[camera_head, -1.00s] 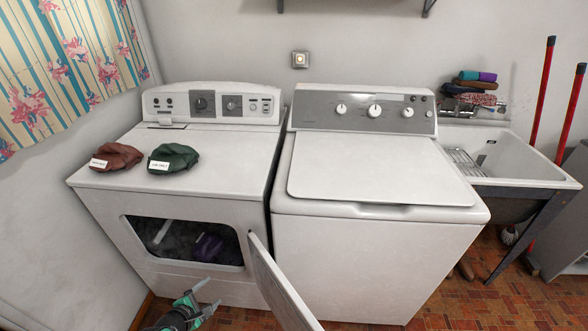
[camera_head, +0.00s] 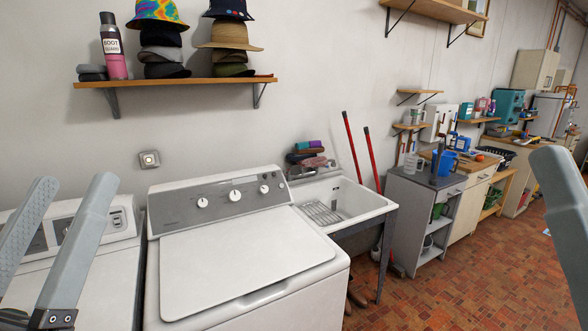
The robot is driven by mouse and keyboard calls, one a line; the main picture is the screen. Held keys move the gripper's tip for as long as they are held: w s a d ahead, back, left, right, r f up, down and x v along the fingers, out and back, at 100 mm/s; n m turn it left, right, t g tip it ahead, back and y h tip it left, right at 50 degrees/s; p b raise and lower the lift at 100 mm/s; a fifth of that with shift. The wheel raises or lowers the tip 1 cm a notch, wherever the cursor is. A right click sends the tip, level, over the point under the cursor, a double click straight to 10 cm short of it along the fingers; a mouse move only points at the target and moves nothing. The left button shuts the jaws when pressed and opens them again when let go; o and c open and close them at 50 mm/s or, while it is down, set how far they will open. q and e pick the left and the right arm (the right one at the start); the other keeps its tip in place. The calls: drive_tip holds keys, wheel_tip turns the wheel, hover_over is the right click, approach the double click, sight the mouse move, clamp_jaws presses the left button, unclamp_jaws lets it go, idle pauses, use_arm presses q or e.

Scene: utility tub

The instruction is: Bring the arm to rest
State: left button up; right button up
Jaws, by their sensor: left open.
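My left gripper (camera_head: 74,183) is at the lower left, raised in front of the left-hand machine. Its two grey fingers point up, apart, with nothing between them. A grey finger, seemingly of my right gripper (camera_head: 557,185), shows at the right edge. Only that one finger is visible, so I cannot tell whether this gripper is open or shut.
A white washer (camera_head: 245,255) stands in the middle, beside the white left-hand machine (camera_head: 95,275). The utility tub (camera_head: 350,198) is right of the washer. A wall shelf (camera_head: 185,81) holds hats and a spray can. Brick floor (camera_head: 470,275) lies open at right.

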use_arm(q)
drive_tip(key=s+d+r+m+t+h+p, duration=0.1)
drive_tip(key=s+d+r+m+t, duration=0.15)
drive_tip(key=s+r, duration=0.35)
wheel_tip(320, 180, up, 36)
drive_tip(key=w+g+p, duration=0.1)
drive_tip(key=w+p, duration=0.1)
drive_tip(key=p, duration=3.5)
drive_tip(key=shift+a+r+y, duration=0.2)
drive_tip(key=shift+a+y, duration=0.1)
